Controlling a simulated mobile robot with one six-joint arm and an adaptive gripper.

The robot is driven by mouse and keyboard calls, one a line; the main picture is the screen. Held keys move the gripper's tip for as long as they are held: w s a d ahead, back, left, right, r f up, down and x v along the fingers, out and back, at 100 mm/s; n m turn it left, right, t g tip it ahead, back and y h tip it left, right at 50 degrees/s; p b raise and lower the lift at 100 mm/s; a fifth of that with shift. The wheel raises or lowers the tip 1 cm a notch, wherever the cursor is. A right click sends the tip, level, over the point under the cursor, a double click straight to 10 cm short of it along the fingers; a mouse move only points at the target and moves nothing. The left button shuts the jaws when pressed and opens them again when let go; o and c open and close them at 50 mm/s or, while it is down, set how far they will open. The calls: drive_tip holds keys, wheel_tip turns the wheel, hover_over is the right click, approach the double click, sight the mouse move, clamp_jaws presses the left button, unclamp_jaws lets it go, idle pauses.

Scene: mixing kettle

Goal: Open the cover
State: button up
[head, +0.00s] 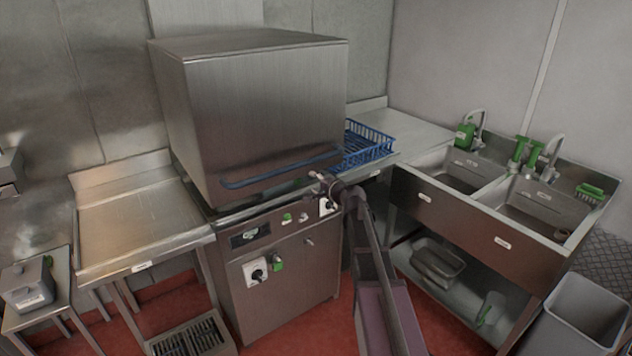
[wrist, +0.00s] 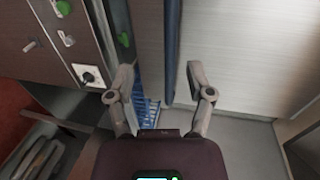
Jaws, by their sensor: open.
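The cover (head: 260,110) is a large steel box-shaped hood on the machine. It sits low, its bottom edge close to the base (head: 285,265). A blue bar handle (head: 280,168) runs across its lower front. In the wrist view the cover (wrist: 225,45) fills the upper right, and the handle (wrist: 173,45) runs down from the top edge. My gripper (head: 320,182) is just below the handle's right end in the head view. In the wrist view my gripper (wrist: 160,75) is open and empty. The handle appears between its fingers; I cannot tell how far beyond them it lies.
A blue rack (head: 365,146) lies on the counter right of the machine. A control panel with knobs (head: 255,270) is below the cover. A double sink (head: 490,195) stands at right, a steel table (head: 140,225) at left. Red floor (head: 335,330) shows in front.

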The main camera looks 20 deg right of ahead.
drive_tip(key=s+a+f+n+g, duration=0.4)
drive_tip(key=s+a+f+n, duration=0.15)
drive_tip(key=s, duration=0.25)
drive_tip(key=s+a+f+n+g, duration=0.4)
drive_tip(key=s+a, duration=0.3)
drive_tip(key=s, duration=0.1)
drive_tip(key=s+f+n+g+h, duration=0.2)
drive_tip(key=s+g, duration=0.1)
drive_tip(key=s, duration=0.6)
drive_tip(key=s+d+f+n+g+h, duration=0.1)
drive_tip(key=s+f+n+g+h, duration=0.1)
drive_tip(key=s, duration=0.6)
drive_tip(key=shift+s+f+g+h, duration=0.4)
drive_tip(key=shift+f+g+h, duration=0.15)
drive_tip(key=shift+g, duration=0.35)
drive_tip(key=shift+n, duration=0.25)
drive_tip(key=shift+c, duration=0.8)
